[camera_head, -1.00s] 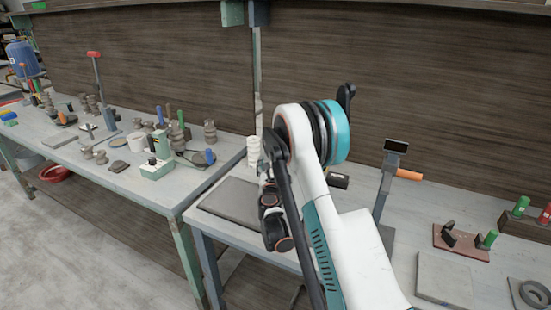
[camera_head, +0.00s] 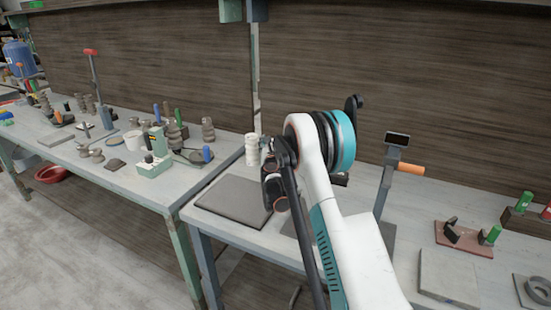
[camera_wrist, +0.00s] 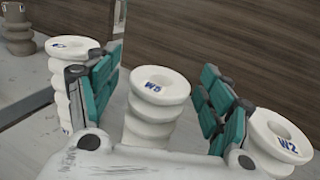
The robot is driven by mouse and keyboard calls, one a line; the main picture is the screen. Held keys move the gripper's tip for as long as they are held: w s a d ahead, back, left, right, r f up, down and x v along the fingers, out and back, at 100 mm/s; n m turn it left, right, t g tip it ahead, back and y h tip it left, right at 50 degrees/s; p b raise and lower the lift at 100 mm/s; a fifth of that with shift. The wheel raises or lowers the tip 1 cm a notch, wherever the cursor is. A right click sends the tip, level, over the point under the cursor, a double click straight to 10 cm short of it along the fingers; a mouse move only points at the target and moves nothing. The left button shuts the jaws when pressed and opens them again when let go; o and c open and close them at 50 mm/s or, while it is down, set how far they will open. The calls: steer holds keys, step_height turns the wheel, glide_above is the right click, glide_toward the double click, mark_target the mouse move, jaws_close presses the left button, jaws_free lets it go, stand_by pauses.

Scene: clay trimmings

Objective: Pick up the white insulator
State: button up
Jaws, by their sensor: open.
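In the wrist view, a ribbed white insulator marked W5 (camera_wrist: 150,112) stands upright between the two teal-padded fingers of my gripper (camera_wrist: 160,72). The fingers are spread, with gaps visible on both sides of its top. Another white insulator (camera_wrist: 62,92) stands outside the left finger, its label hard to read. A third, marked W2 (camera_wrist: 281,133), stands outside the right finger, partly cut off. In the head view, one white insulator (camera_head: 252,151) shows at the table's back left, beside my arm. My arm hides the others and most of the gripper there.
A grey board (camera_head: 232,200) lies at the worktable's front left. A dark stand with an orange handle (camera_head: 411,170) rises right of my arm. The left bench (camera_head: 150,188) is crowded.

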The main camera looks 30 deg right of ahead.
steer(key=shift+w+d, duration=0.1)
steer(key=shift+w, duration=0.05)
jaws_close()
steer(key=shift+r, duration=0.2)
